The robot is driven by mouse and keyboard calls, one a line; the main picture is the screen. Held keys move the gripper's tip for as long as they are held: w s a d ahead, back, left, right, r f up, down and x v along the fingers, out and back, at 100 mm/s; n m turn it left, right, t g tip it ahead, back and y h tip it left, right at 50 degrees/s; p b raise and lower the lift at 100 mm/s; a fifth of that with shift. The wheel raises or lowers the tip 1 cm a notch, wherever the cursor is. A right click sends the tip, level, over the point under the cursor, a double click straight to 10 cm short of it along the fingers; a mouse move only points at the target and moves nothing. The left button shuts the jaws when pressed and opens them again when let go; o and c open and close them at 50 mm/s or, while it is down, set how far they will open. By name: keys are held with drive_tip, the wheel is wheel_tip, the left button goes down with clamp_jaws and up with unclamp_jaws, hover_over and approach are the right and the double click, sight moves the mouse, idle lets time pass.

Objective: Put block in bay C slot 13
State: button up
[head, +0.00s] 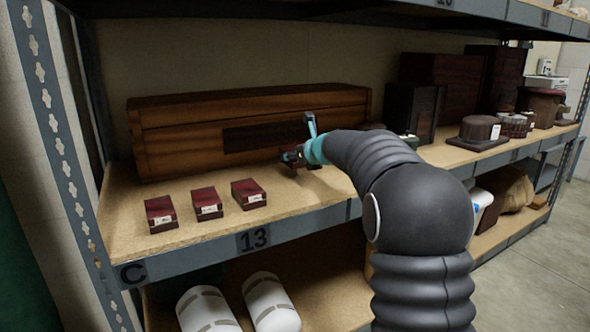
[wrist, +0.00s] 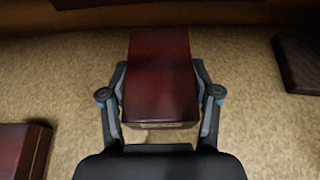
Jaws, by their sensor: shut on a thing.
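My gripper (wrist: 160,100) is shut on a dark red block (wrist: 161,75), with one finger on each side of it in the wrist view. In the head view the held block (head: 292,160) is partly hidden by my gripper (head: 306,152). It is over the shelf board (head: 150,215) marked C and 13 on its front edge, in front of a long wooden chest (head: 190,145). I cannot tell whether the block touches the board.
Three similar red blocks with white labels, a left one (head: 160,213), a middle one (head: 206,203) and a right one (head: 248,193), stand in a row left of my gripper. A round brown box (head: 479,130) stands further right. Bare board lies between the right block and my gripper.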

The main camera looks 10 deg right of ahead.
sight(296, 176)
drive_tip(key=shift+f+b, duration=0.8)
drive_tip(key=shift+f, duration=1)
drive_tip(key=shift+f, duration=0.1)
drive_tip(key=shift+f, duration=0.1)
drive_tip(key=o, duration=1.3)
drive_tip(key=shift+c, duration=0.2)
drive_tip(key=shift+r, duration=0.2)
drive_tip(key=v, duration=1.2)
drive_tip(key=shift+r, duration=0.1)
